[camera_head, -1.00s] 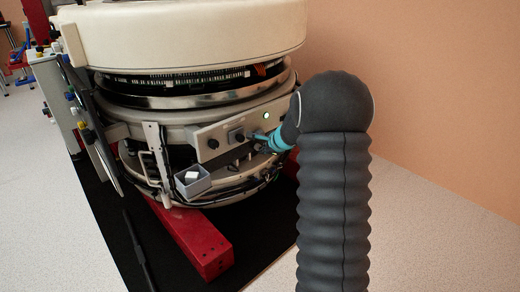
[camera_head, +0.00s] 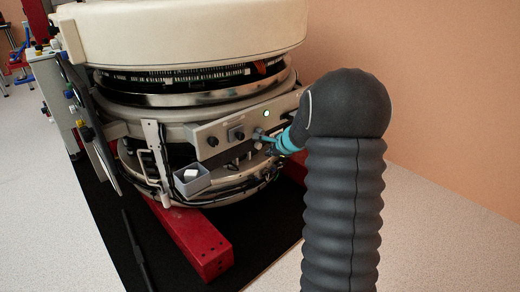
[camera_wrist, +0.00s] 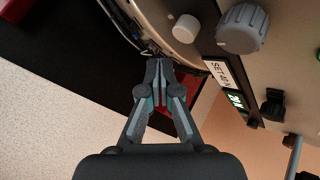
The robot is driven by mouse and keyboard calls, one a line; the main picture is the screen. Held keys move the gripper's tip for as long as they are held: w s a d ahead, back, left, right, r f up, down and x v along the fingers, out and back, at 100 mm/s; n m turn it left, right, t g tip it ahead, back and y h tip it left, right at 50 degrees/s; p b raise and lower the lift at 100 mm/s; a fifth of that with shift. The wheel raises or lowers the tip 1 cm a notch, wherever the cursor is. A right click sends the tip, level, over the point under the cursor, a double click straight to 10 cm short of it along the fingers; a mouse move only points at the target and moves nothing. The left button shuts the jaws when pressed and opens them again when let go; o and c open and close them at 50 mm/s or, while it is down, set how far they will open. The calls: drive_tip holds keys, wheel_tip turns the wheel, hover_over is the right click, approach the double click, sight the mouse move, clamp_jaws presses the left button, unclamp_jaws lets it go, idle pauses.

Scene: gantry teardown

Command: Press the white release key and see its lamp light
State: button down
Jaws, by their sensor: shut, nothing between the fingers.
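A white round key (camera_wrist: 186,28) stands out at the top of the wrist view, beside a larger grey knob (camera_wrist: 243,28). I take it for the release key; it has no readable label of its own. My gripper (camera_wrist: 159,68) is shut and empty, its fingertips below and left of the key in that view and apart from it. In the head view my gripper (camera_head: 261,135) is in front of the pale control panel (camera_head: 205,132).
A grey bin (camera_head: 193,187) holding a white block hangs below the panel. A red beam (camera_head: 205,255) lies on the black mat.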

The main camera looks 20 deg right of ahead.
drive_tip(key=s, duration=0.1)
drive_tip(key=s+d+b, duration=0.1)
drive_tip(key=s, duration=0.1)
drive_tip(key=s+b, duration=0.1)
drive_tip(key=shift+s+d, duration=0.2)
drive_tip(key=shift+d, duration=0.1)
idle(0.7)
drive_tip(key=s+a+r+n+g+y+p, duration=0.1)
drive_tip(key=s+a+n+g, duration=0.2)
drive_tip(key=s+a+n, duration=0.4)
drive_tip(key=s+a+n+g+y+p, duration=0.15)
drive_tip(key=s+a+n, duration=0.3)
drive_tip(key=s, duration=0.45)
drive_tip(key=s+a+r+n+h+p, duration=0.1)
drive_tip(key=s+a+r+n+p, duration=0.1)
drive_tip(key=s+r, duration=0.4)
drive_tip(key=s+a+r+n+h+p, duration=0.1)
drive_tip(key=s+a+r+n+p, duration=0.1)
drive_tip(key=s+a+r+n, duration=0.2)
drive_tip(key=s+a+r+n+t+h+p, duration=0.1)
drive_tip(key=s+a+r+n+p, duration=0.1)
drive_tip(key=s+r, duration=0.5)
drive_tip(key=shift+s+a+r+n+h, duration=0.35)
drive_tip(key=shift+s+a+n, duration=0.15)
drive_tip(key=shift+s+n, duration=0.6)
